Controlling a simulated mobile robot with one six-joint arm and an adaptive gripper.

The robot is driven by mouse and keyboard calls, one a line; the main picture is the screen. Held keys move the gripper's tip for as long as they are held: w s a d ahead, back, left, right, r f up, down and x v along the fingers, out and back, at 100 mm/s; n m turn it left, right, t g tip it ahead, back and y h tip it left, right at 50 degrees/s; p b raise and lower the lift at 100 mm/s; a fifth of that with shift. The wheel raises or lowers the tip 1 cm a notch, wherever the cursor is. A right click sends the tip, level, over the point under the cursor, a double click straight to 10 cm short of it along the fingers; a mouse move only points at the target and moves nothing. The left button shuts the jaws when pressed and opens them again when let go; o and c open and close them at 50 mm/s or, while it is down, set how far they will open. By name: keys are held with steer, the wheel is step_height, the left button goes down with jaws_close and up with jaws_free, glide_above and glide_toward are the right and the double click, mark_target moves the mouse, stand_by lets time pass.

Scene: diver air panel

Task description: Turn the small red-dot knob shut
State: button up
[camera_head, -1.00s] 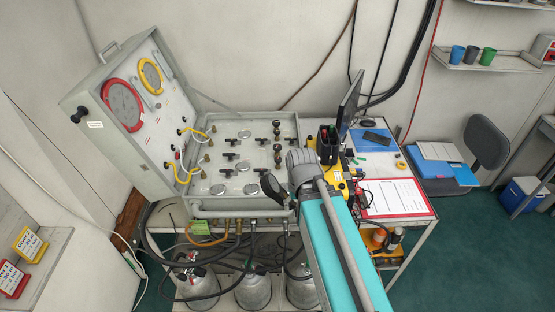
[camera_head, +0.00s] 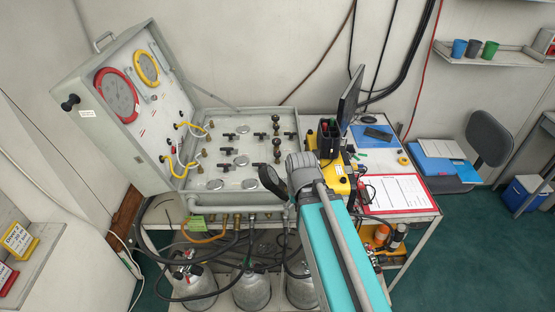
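The air panel (camera_head: 212,176) is an open grey case with its lid (camera_head: 147,165) tilted up at the left. Its flat face carries several small dark knobs and T-handles (camera_head: 228,136), with a column of dark knobs (camera_head: 276,135) toward the right. No red dot can be made out on any of these knobs, so I cannot tell which is the small red-dot knob. My gripper (camera_head: 272,180) is a dark shape over the panel's front right edge, seen from behind. Its fingers are too small and dark to read. My wrist covers part of the panel's right corner.
A monitor (camera_head: 350,96), a yellow device (camera_head: 338,186) and a red clipboard (camera_head: 398,194) stand or lie on the table right of the panel. Grey cylinders (camera_head: 252,292) and hoses are below the front edge. The space above the panel face looks clear.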

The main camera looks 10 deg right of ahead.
step_height(320, 180, down, 11)
steer(key=b, duration=0.9)
steer(key=shift+r, duration=0.1)
